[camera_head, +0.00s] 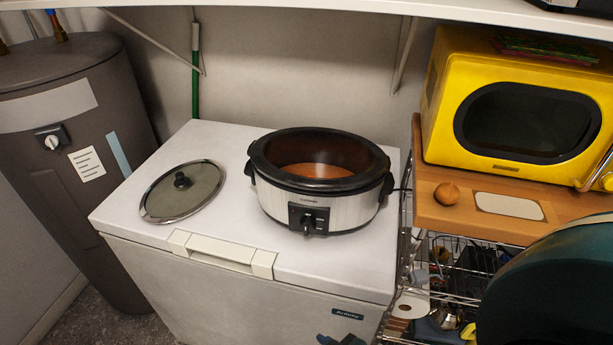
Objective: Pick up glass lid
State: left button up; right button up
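The glass lid (205,188) is oval, with a metal rim and a black knob in its middle. It lies flat, knob up, on the left part of the white chest freezer's top (225,227). The slow cooker (275,202) stands to its right, apart from it, with a black rim and silver body. It is uncovered and its reddish-brown inside shows. Neither of my grippers can be made out in the head view, and nothing touches the lid.
A yellow microwave (440,140) and a round brown item (447,194) stand on a wooden-topped wire rack at right. A large dark green rounded shape (560,285) blocks the lower right. A grey tank (70,150) stands left. A white shelf (330,8) overhangs the back.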

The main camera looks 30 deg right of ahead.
aim_at(185, 189)
jog(key=i+j+z, duration=0.3)
jog(key=z, duration=0.2)
jog(key=i+j+z, duration=0.2)
jog(key=j+z, duration=0.3)
jog(key=l, duration=0.1)
